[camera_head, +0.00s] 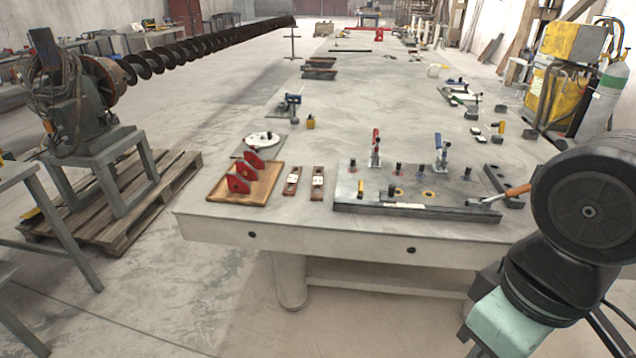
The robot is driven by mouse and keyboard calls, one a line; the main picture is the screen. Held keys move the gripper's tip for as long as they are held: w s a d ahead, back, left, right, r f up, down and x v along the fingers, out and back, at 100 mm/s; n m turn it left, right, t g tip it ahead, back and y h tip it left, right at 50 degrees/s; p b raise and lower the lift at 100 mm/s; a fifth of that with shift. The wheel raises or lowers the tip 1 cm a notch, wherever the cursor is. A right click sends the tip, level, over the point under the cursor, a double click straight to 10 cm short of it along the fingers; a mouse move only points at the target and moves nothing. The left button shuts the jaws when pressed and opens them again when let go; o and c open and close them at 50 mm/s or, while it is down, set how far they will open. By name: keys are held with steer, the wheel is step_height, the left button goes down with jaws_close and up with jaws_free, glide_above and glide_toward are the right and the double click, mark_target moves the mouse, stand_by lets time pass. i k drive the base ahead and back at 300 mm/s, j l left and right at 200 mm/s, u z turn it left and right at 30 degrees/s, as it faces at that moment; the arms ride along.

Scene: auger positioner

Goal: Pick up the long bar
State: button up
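A dark bar (497,180) with holes lies at the right end of the thick grey fixture plate (400,210), near the table's right edge. A thin dark bar (350,51) lies across the far part of the table. I cannot tell which of these is the long bar. A black and pale green part of my arm shows at the lower right, beside the table's near right corner. My gripper's fingers are not seen, and the arm hides part of the table's right edge.
The long grey table (345,105) holds upright red-handled (375,148) and blue-handled clamps on the plate. A hammer (505,194) lies at the plate's right. A wooden tray (264,193) with red blocks is at left. The table's middle is mostly clear.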

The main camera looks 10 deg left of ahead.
mark_target(317, 182)
steer(key=i+j+z, duration=0.1)
steer(key=z, duration=0.75)
steer(key=j+z, duration=0.35)
steer(key=j, duration=0.35)
steer(key=j+z, duration=0.35)
steer(key=j, duration=0.35)
steer(key=k+j+z, duration=0.15)
steer(key=j+z, duration=0.2)
steer(key=j, duration=0.3)
steer(key=k+j, duration=0.1)
steer(key=j, duration=0.3)
steer(key=k+j, duration=0.1)
steer(key=j, duration=0.3)
steer(key=k+j, duration=0.1)
steer(key=j, duration=0.3)
steer(key=k+j, duration=0.1)
steer(key=j, duration=0.3)
steer(key=j+z, duration=0.1)
steer(key=j, duration=0.3)
steer(key=k, duration=0.05)
